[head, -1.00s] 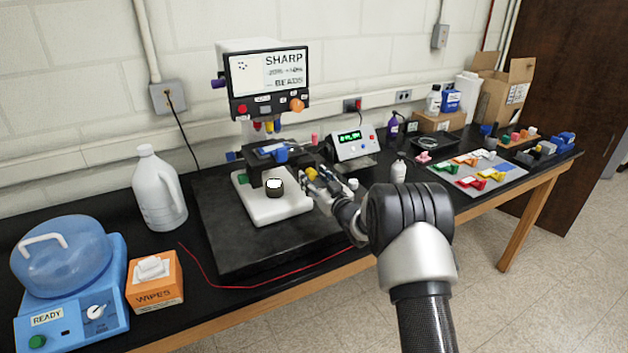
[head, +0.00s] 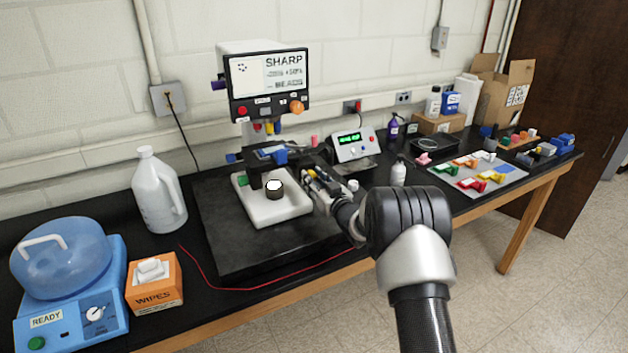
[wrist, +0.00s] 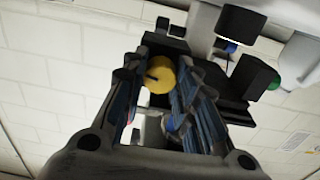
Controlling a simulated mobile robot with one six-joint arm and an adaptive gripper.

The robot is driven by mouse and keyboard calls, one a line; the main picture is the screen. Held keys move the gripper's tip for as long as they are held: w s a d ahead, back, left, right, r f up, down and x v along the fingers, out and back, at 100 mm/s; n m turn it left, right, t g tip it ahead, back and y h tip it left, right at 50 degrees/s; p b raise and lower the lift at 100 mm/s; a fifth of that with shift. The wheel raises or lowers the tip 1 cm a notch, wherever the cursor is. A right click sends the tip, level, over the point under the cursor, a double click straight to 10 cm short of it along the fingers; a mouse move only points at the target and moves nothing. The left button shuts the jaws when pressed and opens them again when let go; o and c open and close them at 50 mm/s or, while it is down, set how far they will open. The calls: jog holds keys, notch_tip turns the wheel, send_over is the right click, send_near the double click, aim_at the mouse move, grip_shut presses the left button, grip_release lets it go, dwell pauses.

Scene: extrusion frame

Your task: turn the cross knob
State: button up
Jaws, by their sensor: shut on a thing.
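A round yellow knob (wrist: 160,74) with a dark line on its face sits between the two fingers of my gripper (wrist: 162,92) in the wrist view. I take it as the cross knob. My gripper is shut on it. In the head view my gripper (head: 316,178) is at the right side of the machine's dark stage (head: 262,166). There the fingers and wrist mostly hide the knob. The bench machine (head: 266,82) stands behind, with a screen marked SHARP.
A white plate (head: 262,212) with a dark, white-topped cylinder (head: 274,188) lies before the stage. A red wire (head: 262,287) runs along the bench front.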

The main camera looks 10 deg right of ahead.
jog(key=shift+f+n+b, duration=0.25)
jog(key=shift+n+b, duration=0.95)
jog(key=shift+b, duration=0.75)
jog(key=shift+c, duration=0.3)
jog(key=n+b, duration=0.2)
jog(key=b, duration=0.1)
jog(key=shift+r+n, duration=0.25)
jog(key=shift+n, duration=0.15)
jog(key=o, duration=1.1)
jog(key=v, duration=1.2)
